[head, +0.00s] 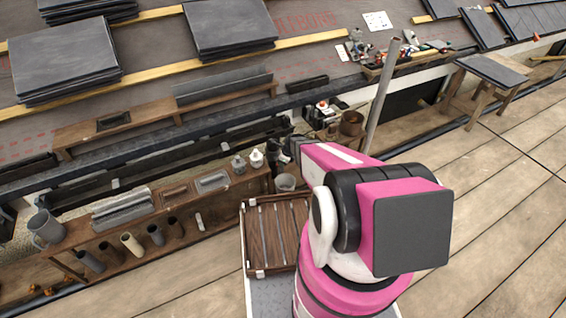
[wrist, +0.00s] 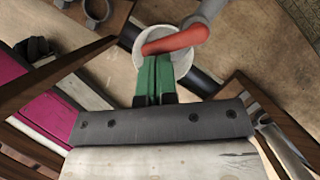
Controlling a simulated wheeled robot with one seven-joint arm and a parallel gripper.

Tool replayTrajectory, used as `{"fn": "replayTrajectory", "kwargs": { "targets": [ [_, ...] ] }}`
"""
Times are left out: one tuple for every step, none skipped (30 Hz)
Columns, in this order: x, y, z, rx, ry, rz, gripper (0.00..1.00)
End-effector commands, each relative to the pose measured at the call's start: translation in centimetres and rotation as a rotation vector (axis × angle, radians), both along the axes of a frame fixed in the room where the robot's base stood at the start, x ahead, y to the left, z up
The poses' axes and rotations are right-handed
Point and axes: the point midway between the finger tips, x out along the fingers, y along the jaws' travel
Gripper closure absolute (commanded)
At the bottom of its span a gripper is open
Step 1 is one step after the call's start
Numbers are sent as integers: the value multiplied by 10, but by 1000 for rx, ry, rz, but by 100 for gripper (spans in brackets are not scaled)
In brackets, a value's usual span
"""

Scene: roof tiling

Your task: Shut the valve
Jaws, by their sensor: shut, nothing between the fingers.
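The valve shows in the wrist view as a red lever handle (wrist: 178,38) on a grey metal body (wrist: 212,9) at the upper right. The lever lies slanted across a round white bucket (wrist: 127,42), seen from above. My gripper (wrist: 154,60) has green fingers pressed together, with nothing between them. Its tips are right at the lever's lower edge in the picture; I cannot tell whether they touch it. In the head view my arm reaches toward the bench, and the white bucket (head: 285,182) stands just below its end. The lever cannot be made out there.
A wooden shelf unit (head: 180,222) with pots and tools stands left of the bucket. A slatted wooden tray (head: 272,232) is beside my arm. A grey pole (head: 384,90) rises behind it. Slate stacks (head: 228,28) lie on the roof.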

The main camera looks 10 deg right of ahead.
Motion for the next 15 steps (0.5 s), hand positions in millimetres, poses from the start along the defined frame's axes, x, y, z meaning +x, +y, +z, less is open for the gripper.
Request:
{"fn": "replayTrajectory", "kwargs": {
  "targets": [
    [0, 1, 0, 0, 0, 3, 100],
    [0, 2, 0, 0, 0, 4, 100],
    [0, 3, 0, 0, 0, 5, 100],
    [0, 4, 0, 0, 0, 5, 100],
    [0, 4, 0, 0, 0, 5, 100],
    [0, 5, 0, 0, 0, 6, 100],
    [0, 6, 0, 0, 0, 6, 100],
    [0, 6, 0, 0, 0, 7, 100],
    [0, 7, 0, 0, 0, 7, 100],
    [0, 7, 0, 0, 0, 7, 100],
    [-1, 8, 0, 0, 0, 7, 100],
    [0, 8, 0, -1, 1, 7, 100],
    [0, 8, 0, -1, 1, 8, 100],
    [0, 9, 0, -1, 1, 8, 100],
    [0, 9, 0, -1, 1, 8, 100]
  ]
}}
